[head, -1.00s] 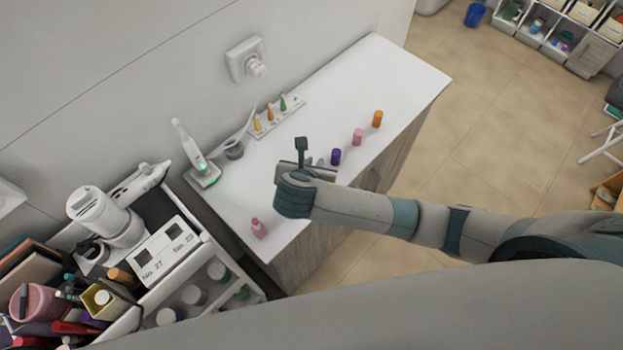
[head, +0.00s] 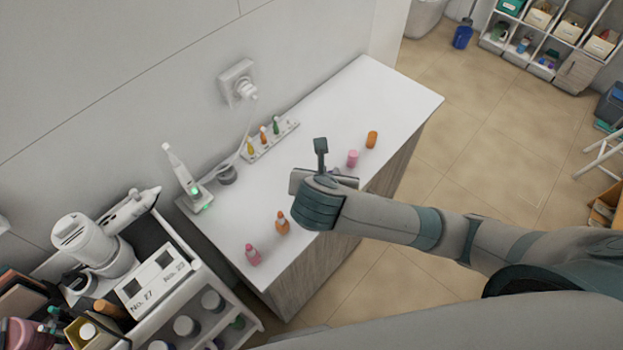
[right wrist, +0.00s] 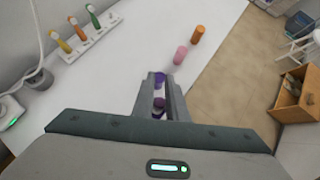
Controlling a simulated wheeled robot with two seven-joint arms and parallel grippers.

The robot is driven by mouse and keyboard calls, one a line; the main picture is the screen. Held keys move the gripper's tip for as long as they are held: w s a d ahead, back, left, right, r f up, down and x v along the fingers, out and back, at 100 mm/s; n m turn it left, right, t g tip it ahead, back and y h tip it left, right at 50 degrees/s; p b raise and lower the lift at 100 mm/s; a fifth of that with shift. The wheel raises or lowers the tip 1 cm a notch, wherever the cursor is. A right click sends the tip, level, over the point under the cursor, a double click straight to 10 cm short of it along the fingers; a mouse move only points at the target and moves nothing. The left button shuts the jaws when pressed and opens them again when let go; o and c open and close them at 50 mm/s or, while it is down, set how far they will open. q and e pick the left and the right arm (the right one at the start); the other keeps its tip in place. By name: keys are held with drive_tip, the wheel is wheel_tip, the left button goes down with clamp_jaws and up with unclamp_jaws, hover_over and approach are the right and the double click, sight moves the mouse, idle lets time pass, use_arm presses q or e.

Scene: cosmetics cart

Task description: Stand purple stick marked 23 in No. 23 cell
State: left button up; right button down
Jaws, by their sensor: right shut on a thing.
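The purple stick (right wrist: 159,80) shows in the right wrist view between the two fingers of my right gripper (right wrist: 160,92), which is shut on it. A darker purple part shows lower between the fingers; the mark on it cannot be read. In the head view my right gripper (head: 328,180) is over the white counter and hides most of the stick. The white two-cell holder (head: 153,283) is on the cart at the lower left. Its cells are labelled No. 27 on the left and No. 23 on the right. Both openings look dark and empty. My left gripper is not in view.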

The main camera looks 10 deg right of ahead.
drive_tip(key=s+d+r+p, duration=0.1)
drive_tip(key=s+d+r, duration=0.1)
drive_tip(key=d+r, duration=0.2)
drive_tip(key=d, duration=0.2)
drive_tip(key=shift+s+d+r, duration=0.15)
drive_tip(key=shift+s+d, duration=0.1)
drive_tip(key=shift+d, duration=0.05)
idle(0.5)
drive_tip(key=w+a+f+n+y+b, duration=0.1)
drive_tip(key=w+n+y+b, duration=0.2)
drive_tip(key=b, duration=1.2)
drive_tip(key=w+n, duration=0.2)
drive_tip(key=w, duration=0.3)
drive_tip(key=shift+w+a+f+t+y, duration=0.2)
drive_tip(key=shift+w+a+t+y, duration=0.05)
drive_tip(key=shift+w+t+y, duration=0.15)
